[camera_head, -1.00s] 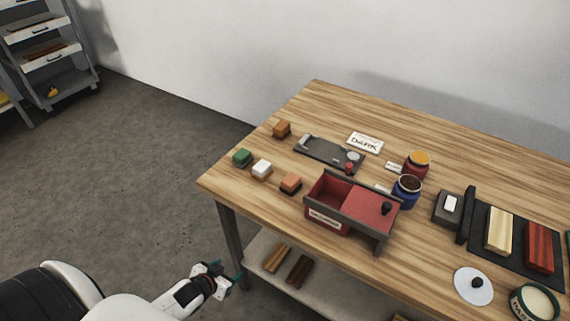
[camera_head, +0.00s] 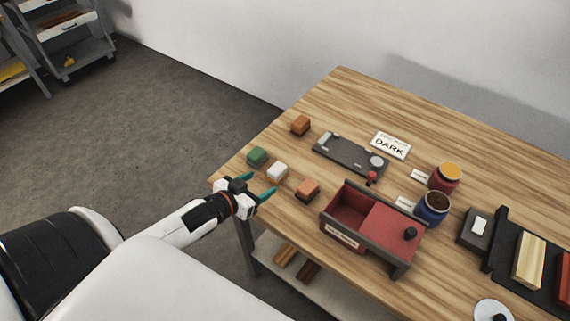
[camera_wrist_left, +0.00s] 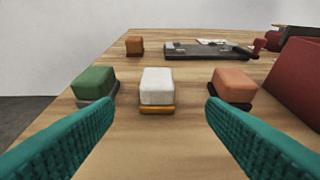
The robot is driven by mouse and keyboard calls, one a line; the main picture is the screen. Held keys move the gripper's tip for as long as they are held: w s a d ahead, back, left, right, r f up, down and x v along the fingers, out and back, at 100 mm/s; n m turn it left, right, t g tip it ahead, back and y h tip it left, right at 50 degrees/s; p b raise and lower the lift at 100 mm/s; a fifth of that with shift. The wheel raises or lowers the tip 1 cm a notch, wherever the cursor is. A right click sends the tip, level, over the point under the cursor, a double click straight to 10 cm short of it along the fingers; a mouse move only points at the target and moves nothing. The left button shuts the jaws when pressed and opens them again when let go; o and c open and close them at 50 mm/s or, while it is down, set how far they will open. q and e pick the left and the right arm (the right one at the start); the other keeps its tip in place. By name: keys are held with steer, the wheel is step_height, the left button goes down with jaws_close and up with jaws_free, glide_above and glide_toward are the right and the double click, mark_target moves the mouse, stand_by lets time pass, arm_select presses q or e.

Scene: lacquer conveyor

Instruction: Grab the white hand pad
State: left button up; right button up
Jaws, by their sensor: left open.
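The white hand pad (camera_head: 277,172) sits on the wooden table near its left edge, between a green pad (camera_head: 257,156) and an orange-pink pad (camera_head: 307,189). In the left wrist view the white pad (camera_wrist_left: 157,87) is straight ahead, on a yellowish-brown base. My left gripper (camera_head: 268,187) is open and empty at the table's left edge, just short of the white pad. Its teal fingers (camera_wrist_left: 160,120) point forward, with the white pad centred beyond the gap between them. My right gripper is not in view.
A brown-orange pad (camera_head: 300,125) stands farther back. A dark tray (camera_head: 350,154) with a small red knob lies behind, beside a "DARK" card (camera_head: 390,145). A red box (camera_head: 346,232) stands to the right, with jars (camera_head: 432,207) beyond.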

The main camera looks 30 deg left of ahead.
mark_target(272, 175)
arm_select(q)
steer(key=x, duration=0.4)
steer(key=shift+w+d+p, duration=0.1)
steer(key=shift+w+p, duration=0.2)
steer(key=shift+w, duration=0.05)
steer(key=shift+w+f, duration=0.2)
steer(key=shift+w, duration=0.15)
steer(key=shift+w+f, duration=0.1)
steer(key=shift+w, duration=0.55)
steer(key=p+x, duration=0.1)
steer(key=x, duration=0.2)
steer(key=shift+w, duration=0.35)
steer(key=shift+w+f, duration=0.1)
steer(key=shift+w, duration=0.3)
steer(key=shift+s, duration=0.1)
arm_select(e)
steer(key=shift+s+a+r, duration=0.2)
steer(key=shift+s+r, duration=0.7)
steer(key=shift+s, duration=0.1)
arm_select(q)
steer(key=c, duration=1.1)
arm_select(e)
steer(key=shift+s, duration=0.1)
